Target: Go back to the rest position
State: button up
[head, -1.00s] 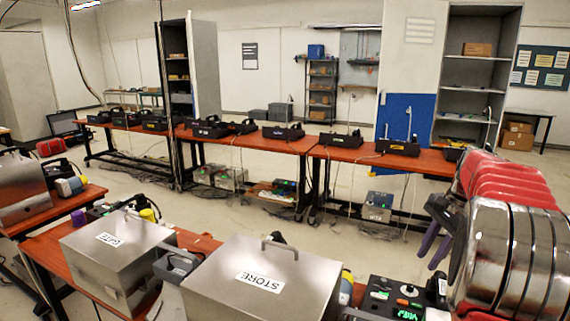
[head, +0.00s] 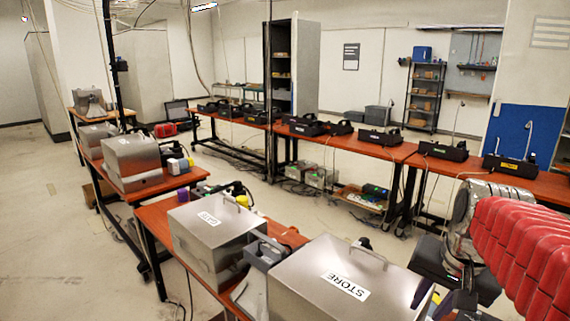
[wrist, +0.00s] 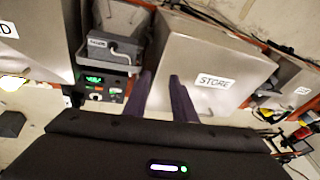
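My gripper (wrist: 160,80) shows in the wrist view with its two dark purple fingers apart and nothing between them. It is open, above the bench beside the steel box labelled STORE (wrist: 218,60). In the head view my dark gripper body and red-and-steel arm fill the lower right. The STORE box (head: 318,285) stands in the front there, left of my gripper. A grey handset unit (wrist: 112,50) and a black control box with a green display (wrist: 104,86) lie left of the fingers in the wrist view. No marked rest position is in view.
A smaller labelled steel box (head: 212,235) stands left of the STORE box. Another steel box (head: 132,160) is on a bench farther left. Open floor (head: 45,220) lies at the left.

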jog(key=s+a+f+n+t, duration=0.2)
jog(key=s+a+f+n, duration=0.3)
jog(key=a, duration=0.7)
jog(key=s+n, duration=0.2)
jog(key=s, duration=0.2)
jog(key=shift+n, duration=0.3)
jog(key=shift+s, duration=0.1)
